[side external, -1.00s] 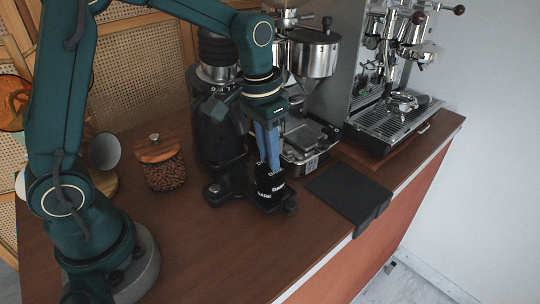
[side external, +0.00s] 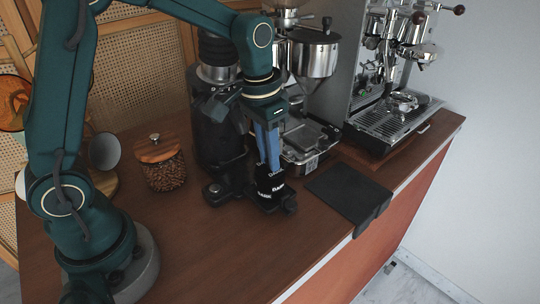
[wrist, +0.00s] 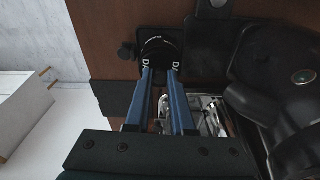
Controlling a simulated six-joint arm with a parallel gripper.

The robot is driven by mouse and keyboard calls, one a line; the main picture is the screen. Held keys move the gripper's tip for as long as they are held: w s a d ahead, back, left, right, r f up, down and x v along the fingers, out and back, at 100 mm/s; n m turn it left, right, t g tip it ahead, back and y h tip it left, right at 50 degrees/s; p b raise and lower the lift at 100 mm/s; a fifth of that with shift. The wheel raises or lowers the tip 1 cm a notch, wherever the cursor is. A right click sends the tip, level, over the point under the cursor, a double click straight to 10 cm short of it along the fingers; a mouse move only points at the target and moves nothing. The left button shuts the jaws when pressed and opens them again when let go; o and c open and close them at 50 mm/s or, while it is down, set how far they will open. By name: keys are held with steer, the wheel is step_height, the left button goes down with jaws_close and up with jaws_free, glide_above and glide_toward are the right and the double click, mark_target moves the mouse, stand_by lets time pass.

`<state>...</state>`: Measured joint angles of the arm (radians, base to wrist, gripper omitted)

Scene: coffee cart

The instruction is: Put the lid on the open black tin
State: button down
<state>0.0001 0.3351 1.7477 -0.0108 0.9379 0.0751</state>
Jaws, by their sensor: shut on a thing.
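A black tin (side external: 266,197) with white lettering stands upright on a black base in front of the grinder; it also shows in the wrist view (wrist: 160,57). My gripper (side external: 267,165) points down at the tin's top, its two blue fingers a little apart. In the wrist view my gripper's fingertips (wrist: 160,70) are at the round black top. The gripper is shut on a dark thing there, apparently the lid. Its outline merges with the black tin, so I cannot tell whether it is seated or just above the rim.
The black grinder (side external: 220,130) stands close behind the tin. A bean jar with a wooden lid (side external: 160,162) is to the left. A black mat (side external: 348,192) lies to the right at the counter edge. The espresso machine (side external: 395,115) is at the back right. The front counter is clear.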

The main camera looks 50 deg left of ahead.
stand_by(0.8)
steer(key=c, duration=0.7)
jaws_free()
steer(key=shift+o, duration=0.3)
steer(key=o, duration=0.4)
steer(key=shift+r, duration=3.45)
